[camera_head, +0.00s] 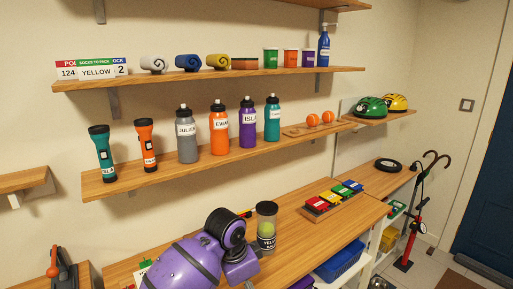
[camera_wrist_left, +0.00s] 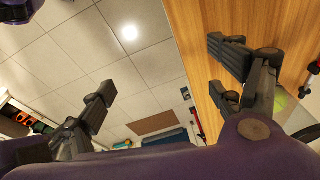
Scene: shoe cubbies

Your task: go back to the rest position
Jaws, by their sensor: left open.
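My left arm, purple and black, comes in at the bottom of the head view, over the front of the wooden counter (camera_head: 335,222). Its black wrist part is close to a clear tube with a yellow-green ball (camera_head: 266,228); whether they touch cannot be told. The jaws are hidden or cut off there. In the left wrist view my left gripper (camera_wrist_left: 163,75) has its two dark fingers spread wide, with nothing between them. The right finger shows in front of the wooden surface (camera_wrist_left: 205,22). My right gripper is not in view.
A shelf (camera_head: 165,184) above holds bottles and torches. A blue bin (camera_head: 340,262) sits below. The counter between tube and tray is mostly clear.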

